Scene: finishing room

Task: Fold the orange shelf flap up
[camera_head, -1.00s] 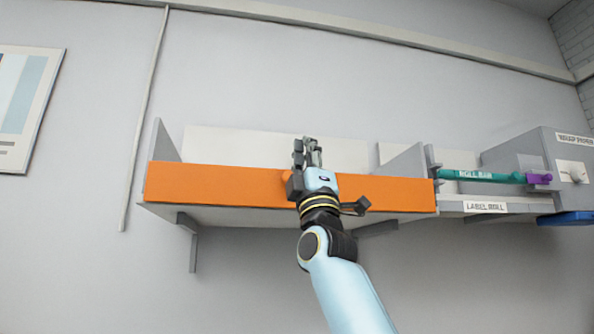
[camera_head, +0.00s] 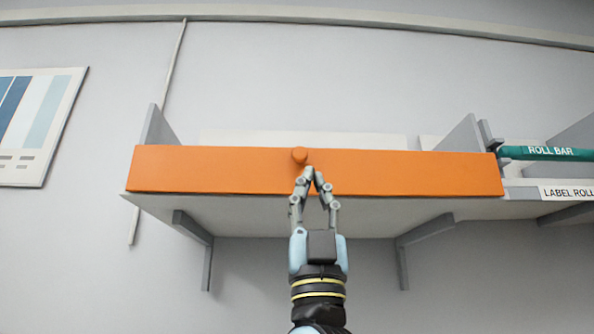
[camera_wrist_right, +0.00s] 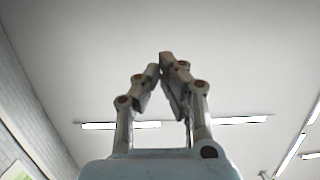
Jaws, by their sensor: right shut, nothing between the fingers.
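The orange shelf flap (camera_head: 220,170) stands upright as a long panel along the front of the grey wall shelf. Whether the fingertips touch the flap I cannot tell. The fingers are closed together at the tips and hold nothing. In the right wrist view the right gripper (camera_wrist_right: 162,62) shows against the ceiling, and no flap is visible there. My left gripper is not in view.
Grey brackets (camera_head: 425,230) support the shelf from below. At the right are a teal roll bar (camera_head: 545,153) and a label roll ledge (camera_head: 522,191). A chart (camera_head: 38,120) hangs at the left. The wall below the shelf is clear.

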